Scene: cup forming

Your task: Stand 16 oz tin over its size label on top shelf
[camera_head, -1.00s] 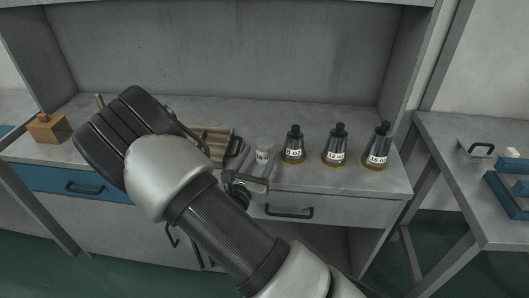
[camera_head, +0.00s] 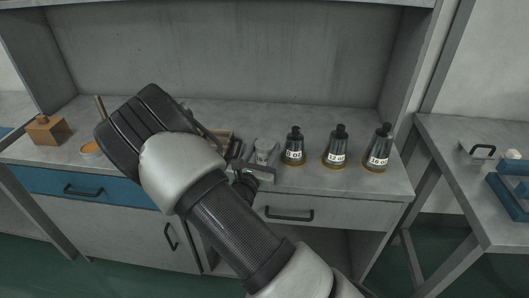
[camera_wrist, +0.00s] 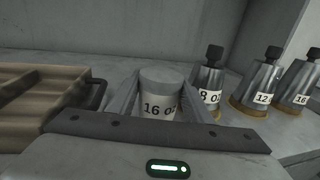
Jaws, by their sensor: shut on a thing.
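The 16 oz tin (camera_wrist: 161,88) is a small pale grey cylinder with a "16 oz" label, upright in the middle of the wrist view. It also shows in the head view (camera_head: 263,148), at the counter near its front. My gripper (camera_wrist: 160,97) has one finger along each side of the tin and is shut on it. In the head view, my gripper (camera_head: 262,160) is partly hidden behind my wrist. I cannot tell whether the tin's base touches the counter. The size label on the top shelf is not in view.
Dark cone formers labelled 8 oz (camera_head: 294,145), 12 oz (camera_head: 335,147) and 16 oz (camera_head: 378,148) stand to the right of the tin. A wooden tray (camera_wrist: 45,100) lies to the left. An orange-brown block (camera_head: 47,129) sits far left. The overhead shelf edge (camera_head: 300,1) crosses the top.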

